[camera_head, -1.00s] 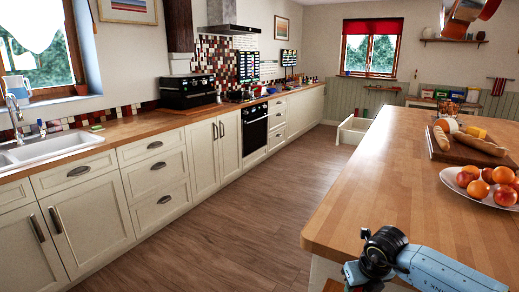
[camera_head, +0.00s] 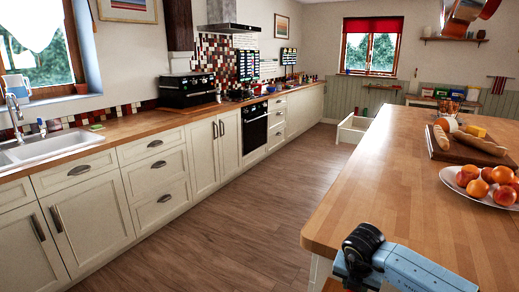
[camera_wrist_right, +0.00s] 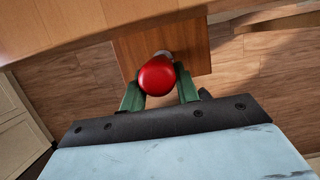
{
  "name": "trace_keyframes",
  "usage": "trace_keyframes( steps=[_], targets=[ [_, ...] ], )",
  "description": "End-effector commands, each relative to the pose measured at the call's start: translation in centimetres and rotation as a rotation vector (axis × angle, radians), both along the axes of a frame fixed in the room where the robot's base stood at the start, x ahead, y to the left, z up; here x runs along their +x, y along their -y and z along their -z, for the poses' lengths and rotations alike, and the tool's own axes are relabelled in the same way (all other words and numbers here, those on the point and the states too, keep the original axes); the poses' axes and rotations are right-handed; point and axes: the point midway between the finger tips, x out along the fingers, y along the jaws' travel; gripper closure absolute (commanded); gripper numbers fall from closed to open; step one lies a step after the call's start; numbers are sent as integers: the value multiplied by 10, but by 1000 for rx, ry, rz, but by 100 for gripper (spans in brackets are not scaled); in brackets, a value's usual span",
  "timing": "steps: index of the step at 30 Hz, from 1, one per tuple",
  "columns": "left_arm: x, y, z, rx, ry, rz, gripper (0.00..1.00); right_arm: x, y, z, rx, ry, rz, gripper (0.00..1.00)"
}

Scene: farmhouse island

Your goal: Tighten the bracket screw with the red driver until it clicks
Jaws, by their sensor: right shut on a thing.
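The red driver (camera_wrist_right: 157,76) shows in the right wrist view as a rounded red handle seen end-on. My right gripper (camera_wrist_right: 160,90) has its green fingers on both sides of the handle and is shut on it. A small greyish part (camera_wrist_right: 163,54) shows just beyond the handle; I cannot tell what it is. The bracket and its screw cannot be made out, and the driver's tip is hidden by the handle. In the head view only my right arm shows, at the bottom right, with its gripper out of frame. My left gripper is in neither view.
In the wrist view, a wooden panel (camera_wrist_right: 200,42) lies beyond the driver, below a wooden edge (camera_wrist_right: 60,25). In the head view, the island top (camera_head: 400,170) carries a fruit plate (camera_head: 455,182) and a bread board (camera_head: 440,157). The floor aisle is clear.

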Motion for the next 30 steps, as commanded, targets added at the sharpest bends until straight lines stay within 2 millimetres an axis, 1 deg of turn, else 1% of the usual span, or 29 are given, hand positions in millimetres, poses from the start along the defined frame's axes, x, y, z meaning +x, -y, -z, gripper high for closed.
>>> trace_keyframes(
  steps=[1,2,7,15,19,23,30],
  targets=[
    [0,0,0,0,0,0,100,0,1,0,1,-1,4,100],
    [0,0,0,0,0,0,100,0,1,0,1,-1,4,66],
    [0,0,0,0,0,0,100,0,1,0,1,-1,2,44],
    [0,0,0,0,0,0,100,0,1,0,1,-1,0,44],
    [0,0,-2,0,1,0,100,-2,-1,-9,1,2,-1,44],
    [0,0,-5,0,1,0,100,-7,-4,-31,2,3,-3,44],
    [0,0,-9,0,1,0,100,-21,-13,-83,1,4,-3,44]
  ],
)
